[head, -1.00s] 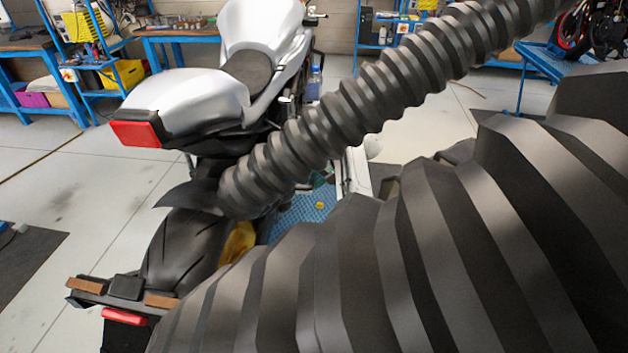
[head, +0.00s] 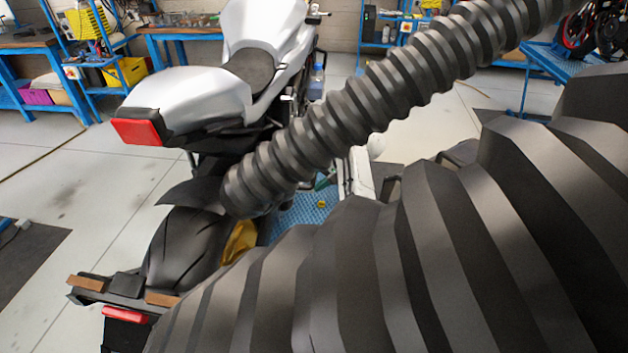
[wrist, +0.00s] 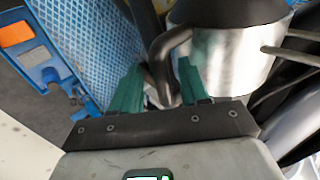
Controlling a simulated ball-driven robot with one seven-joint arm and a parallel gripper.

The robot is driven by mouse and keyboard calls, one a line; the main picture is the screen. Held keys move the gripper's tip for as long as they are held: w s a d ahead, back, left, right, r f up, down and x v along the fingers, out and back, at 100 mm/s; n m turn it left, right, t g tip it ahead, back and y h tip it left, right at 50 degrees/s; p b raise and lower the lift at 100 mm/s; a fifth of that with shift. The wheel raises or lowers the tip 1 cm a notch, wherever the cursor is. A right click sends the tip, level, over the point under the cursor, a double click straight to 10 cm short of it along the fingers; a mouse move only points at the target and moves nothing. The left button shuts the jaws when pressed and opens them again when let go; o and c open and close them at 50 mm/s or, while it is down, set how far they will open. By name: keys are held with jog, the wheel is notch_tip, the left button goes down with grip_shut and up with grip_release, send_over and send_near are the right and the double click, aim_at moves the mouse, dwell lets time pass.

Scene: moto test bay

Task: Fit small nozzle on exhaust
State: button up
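My gripper (wrist: 160,67) has two green fingers spread apart in the wrist view, with nothing clearly held between them. Just beyond the fingertips is a dark curved pipe (wrist: 167,45). To the right is a silver metal cylinder with a dark top (wrist: 236,62), which looks like the exhaust; the right finger overlaps its left edge in the picture. I cannot tell whether they touch. I cannot make out the small nozzle in either view. In the head view my arm hides most of the gripper and the exhaust side of the motorcycle (head: 190,100).
A blue textured platform (wrist: 90,40) lies left of the fingers; it also shows in the head view (head: 305,212). A blue holder with an orange piece (wrist: 17,33) is at far left. The rear tyre (head: 180,250) is close to my arm. Blue workbenches (head: 180,35) stand behind.

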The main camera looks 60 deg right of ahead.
jog(key=shift+o, duration=0.5)
jog(key=shift+r, duration=0.1)
jog(key=b+v, duration=0.1)
jog(key=v, duration=0.9)
jog(key=shift+s+r, duration=0.25)
